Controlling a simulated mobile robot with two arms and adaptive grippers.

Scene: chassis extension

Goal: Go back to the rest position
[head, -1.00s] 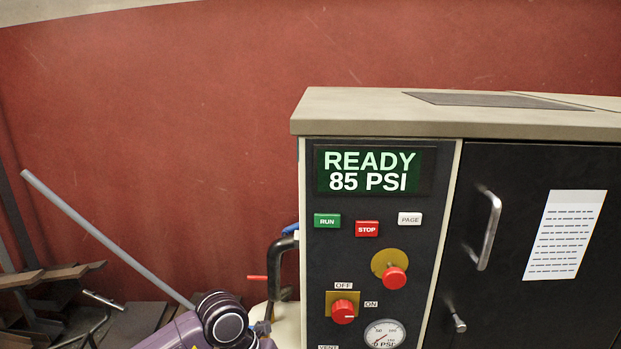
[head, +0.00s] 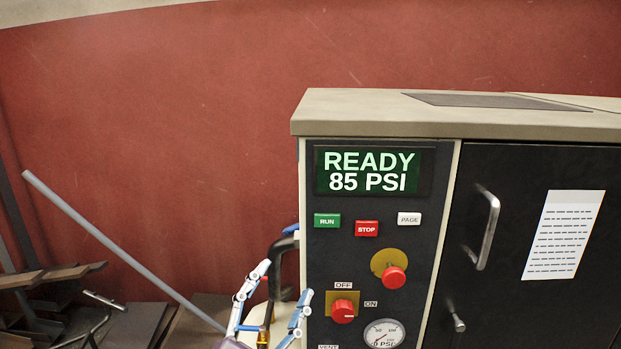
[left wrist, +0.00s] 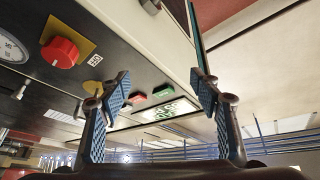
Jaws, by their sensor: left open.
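My left gripper (head: 277,297) is at the bottom of the head view, in front of the machine's left edge, with its fingers pointing up. It is open and empty, its two blue-padded fingers well apart. In the left wrist view its fingers (left wrist: 160,90) stand wide apart with nothing between them. The control panel (head: 330,258) shows beyond them, with its red OFF/ON knob (head: 343,311) just right of the gripper. I cannot tell whether the gripper touches the panel. My right gripper is not in view.
The machine's display (head: 368,171) reads READY 85 PSI. Its door handle (head: 487,230) juts out at the right. A gauge (head: 384,335) sits low on the panel. A black pipe (head: 277,265) is behind my gripper. A grey bar (head: 120,250) leans at the left among metal scraps.

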